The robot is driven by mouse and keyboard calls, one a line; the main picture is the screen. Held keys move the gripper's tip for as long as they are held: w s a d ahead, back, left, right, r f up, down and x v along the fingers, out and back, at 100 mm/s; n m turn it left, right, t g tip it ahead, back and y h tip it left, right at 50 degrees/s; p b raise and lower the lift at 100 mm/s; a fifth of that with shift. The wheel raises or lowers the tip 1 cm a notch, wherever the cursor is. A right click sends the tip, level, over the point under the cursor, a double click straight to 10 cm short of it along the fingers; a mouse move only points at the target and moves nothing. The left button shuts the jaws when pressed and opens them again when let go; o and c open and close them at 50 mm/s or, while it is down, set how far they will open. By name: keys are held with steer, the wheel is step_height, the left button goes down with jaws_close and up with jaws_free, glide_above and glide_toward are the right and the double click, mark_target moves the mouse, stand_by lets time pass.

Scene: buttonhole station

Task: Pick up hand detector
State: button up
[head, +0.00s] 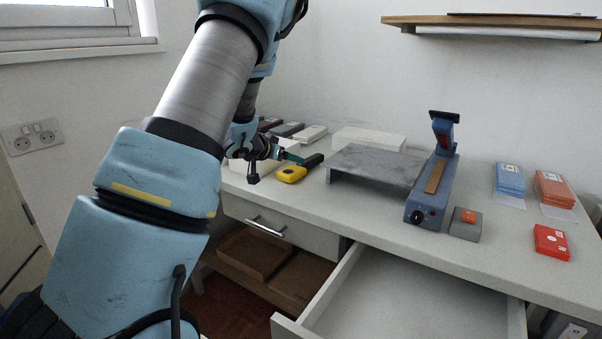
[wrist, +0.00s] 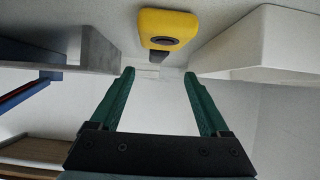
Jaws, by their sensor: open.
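The hand detector is a yellow-bodied tool (head: 291,174) with a black handle, lying on the white worktop left of the grey slab stand. In the wrist view its yellow body (wrist: 168,30) with a dark round patch is at the top, and a short dark part of the handle shows below it. My gripper (head: 297,157) has green fingers and is near the detector in the head view. In the wrist view my gripper (wrist: 159,75) is open and empty, and the detector appears beyond the fingertips, in line with the gap. I cannot tell the exact distance.
The grey slab stand (head: 376,165) is close on the right, beside a blue press (head: 432,184). A white box (wrist: 265,42) flanks the other side. An open drawer (head: 410,295) juts out from the front. Blue and red packs (head: 510,180) lie on the right.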

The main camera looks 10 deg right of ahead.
mark_target(303, 166)
steer(key=p+x, duration=0.1)
steer(key=x, duration=0.9)
steer(key=shift+d, duration=0.1)
steer(key=shift+s, duration=0.1)
steer(key=shift+c, duration=0.4)
jaws_close()
steer(key=shift+r, duration=0.1)
